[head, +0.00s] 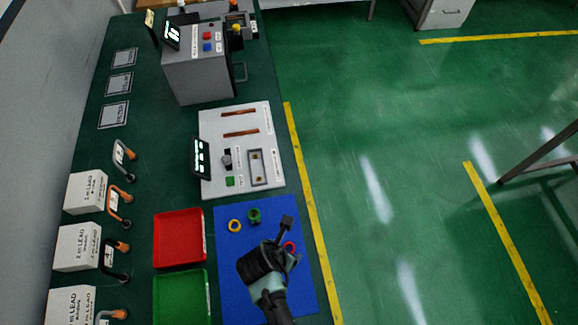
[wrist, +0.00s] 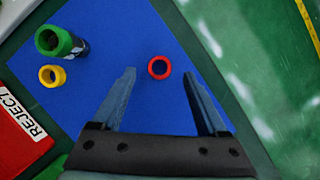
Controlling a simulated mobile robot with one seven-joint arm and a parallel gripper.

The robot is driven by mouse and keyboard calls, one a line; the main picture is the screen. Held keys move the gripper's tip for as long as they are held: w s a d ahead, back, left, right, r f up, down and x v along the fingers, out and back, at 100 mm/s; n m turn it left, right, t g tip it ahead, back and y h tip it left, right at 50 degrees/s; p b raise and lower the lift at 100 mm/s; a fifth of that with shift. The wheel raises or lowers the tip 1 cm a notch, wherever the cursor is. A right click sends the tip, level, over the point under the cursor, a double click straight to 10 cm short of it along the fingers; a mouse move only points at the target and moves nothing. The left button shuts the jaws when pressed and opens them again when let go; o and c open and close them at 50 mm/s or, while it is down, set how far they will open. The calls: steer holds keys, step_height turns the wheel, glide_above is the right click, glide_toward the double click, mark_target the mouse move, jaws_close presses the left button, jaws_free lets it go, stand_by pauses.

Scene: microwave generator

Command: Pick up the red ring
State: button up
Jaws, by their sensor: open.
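The red ring (wrist: 159,67) lies on the blue mat (wrist: 115,40) in the wrist view, ahead of my gripper and roughly centred between its fingers. In the head view the red ring (head: 290,246) is partly hidden by my gripper. My gripper (wrist: 162,85) is open and empty, and it is above the mat; it also shows in the head view (head: 288,238). A yellow ring (wrist: 52,75) and a green ring-like part on a dark cylinder (wrist: 55,41) are on the mat to the left.
A red tray (head: 180,212) and a green tray (head: 180,275) stand left of the mat. A white panel (head: 210,180) lies beyond it. A grey machine (head: 195,80) stands further back. The mat's right side is beside the bench edge.

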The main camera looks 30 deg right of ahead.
steer(key=shift+x, duration=1.2)
jaws_close()
